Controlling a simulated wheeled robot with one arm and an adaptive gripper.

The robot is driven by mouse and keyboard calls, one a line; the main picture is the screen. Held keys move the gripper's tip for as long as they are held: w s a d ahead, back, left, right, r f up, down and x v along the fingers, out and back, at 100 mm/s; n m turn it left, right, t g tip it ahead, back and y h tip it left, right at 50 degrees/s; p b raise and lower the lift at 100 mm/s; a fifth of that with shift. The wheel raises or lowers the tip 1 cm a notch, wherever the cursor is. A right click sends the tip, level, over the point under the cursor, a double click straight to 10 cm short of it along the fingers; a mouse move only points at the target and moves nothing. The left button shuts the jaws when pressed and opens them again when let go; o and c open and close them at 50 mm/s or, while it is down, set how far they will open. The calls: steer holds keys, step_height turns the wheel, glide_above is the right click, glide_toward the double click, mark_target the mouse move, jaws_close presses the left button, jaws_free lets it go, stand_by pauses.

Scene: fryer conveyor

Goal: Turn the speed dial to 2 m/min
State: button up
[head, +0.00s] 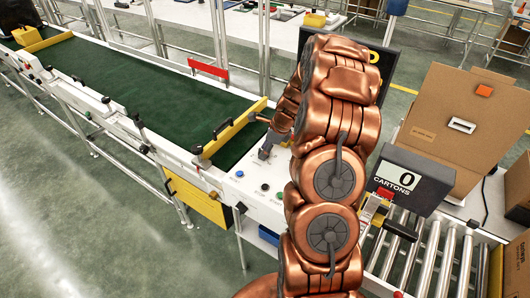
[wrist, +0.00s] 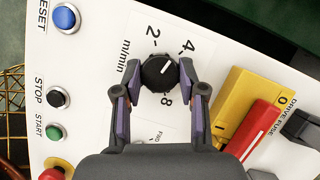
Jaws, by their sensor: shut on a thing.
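The black speed dial (wrist: 156,68) sits on the white control panel (wrist: 105,60) in the wrist view. Its white pointer line slants to the upper right, roughly toward the 4. The 2 is printed above the dial, with "m/min" to its left, and an 8 is below it. My gripper (wrist: 160,80) is shut on the dial, with one finger on its left and one on its right. In the head view my gripper (head: 267,147) is low over the panel, and the dial cannot be made out there.
Beside the dial are a blue reset button (wrist: 65,18), a black stop button (wrist: 59,97), a green start button (wrist: 54,132) and a yellow drive fuse box (wrist: 232,92) with a red lever. A green conveyor belt (head: 150,90) and a carton counter (head: 405,178) flank the panel.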

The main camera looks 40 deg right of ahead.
steer(key=n+g+b, duration=0.1)
steer(key=n+b, duration=0.1)
steer(key=n, duration=0.1)
steer(key=n+g+y+b, duration=0.1)
steer(key=n+b, duration=0.1)
steer(key=n, duration=0.1)
steer(key=shift+w+d+f, duration=0.1)
steer(key=shift+w+f, duration=0.05)
steer(key=shift+f, duration=0.05)
steer(key=shift+r+n+g+y+b, duration=0.15)
steer(key=shift+n+g+b, duration=0.1)
steer(key=shift+n+b, duration=0.4)
steer(key=shift+r+n+g+y+b, duration=0.15)
steer(key=shift+n+g+b, duration=0.15)
steer(key=shift+n, duration=0.55)
steer(key=o, duration=1.1)
steer(key=shift+f, duration=0.1)
steer(key=shift+v, duration=6.05)
steer(key=shift+w, duration=0.1)
